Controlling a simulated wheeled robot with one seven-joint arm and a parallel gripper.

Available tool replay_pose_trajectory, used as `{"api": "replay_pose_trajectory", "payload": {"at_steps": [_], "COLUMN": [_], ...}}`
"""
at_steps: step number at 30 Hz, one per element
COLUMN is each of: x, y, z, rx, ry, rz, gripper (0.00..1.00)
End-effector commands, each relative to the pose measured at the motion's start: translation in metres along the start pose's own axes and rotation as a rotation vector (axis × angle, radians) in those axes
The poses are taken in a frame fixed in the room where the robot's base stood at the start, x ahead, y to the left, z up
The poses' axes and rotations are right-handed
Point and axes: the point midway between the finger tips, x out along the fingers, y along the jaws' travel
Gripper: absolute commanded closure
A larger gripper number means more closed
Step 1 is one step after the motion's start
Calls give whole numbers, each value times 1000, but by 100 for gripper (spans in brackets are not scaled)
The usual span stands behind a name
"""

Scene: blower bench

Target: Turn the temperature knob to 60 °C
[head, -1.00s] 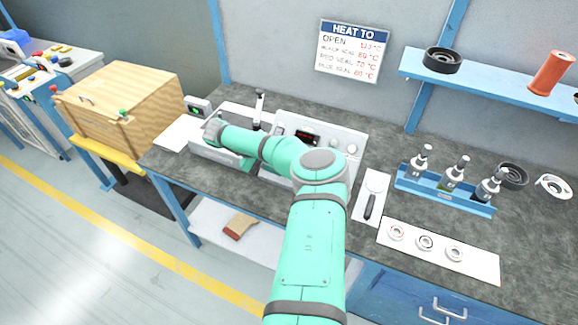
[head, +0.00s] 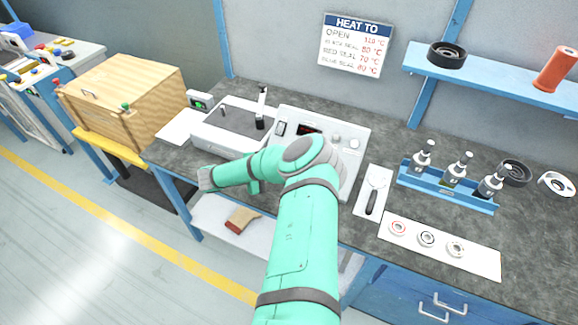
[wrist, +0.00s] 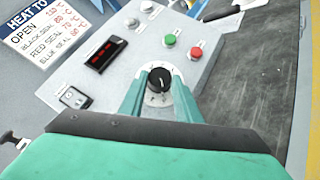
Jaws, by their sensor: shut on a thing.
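The black temperature knob (wrist: 158,79) sits on a pale round dial on the grey control panel (wrist: 205,80). My gripper (wrist: 159,76) has one green finger on each side of the knob and is shut on it. A light pointer mark shows on the knob, but the dial figures are too small to read. A dark display (wrist: 106,54) with red digits is on the panel; I cannot read its value. In the head view the panel (head: 362,133) stands on the bench, and my arm hides the knob and my gripper.
A green button (wrist: 170,40), a red button (wrist: 197,52) and a rocker switch (wrist: 75,97) sit near the knob. A HEAT TO sign (head: 355,45) hangs on the wall.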

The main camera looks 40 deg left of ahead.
Motion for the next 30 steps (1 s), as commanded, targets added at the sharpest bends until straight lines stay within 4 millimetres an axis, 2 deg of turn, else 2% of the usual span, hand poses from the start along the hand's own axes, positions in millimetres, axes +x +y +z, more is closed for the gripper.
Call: {"api": "replay_pose_trajectory", "payload": {"at_steps": [17, 18, 20, 30], "x": [2, 2, 2, -1], "y": [1, 1, 1, 0], "z": [1, 1, 1, 0], "rx": [-20, -20, -20, -22], "ry": [-3, -2, -2, 2], "rz": [27, 27, 27, 27], "gripper": [92, 68, 53, 52]}}
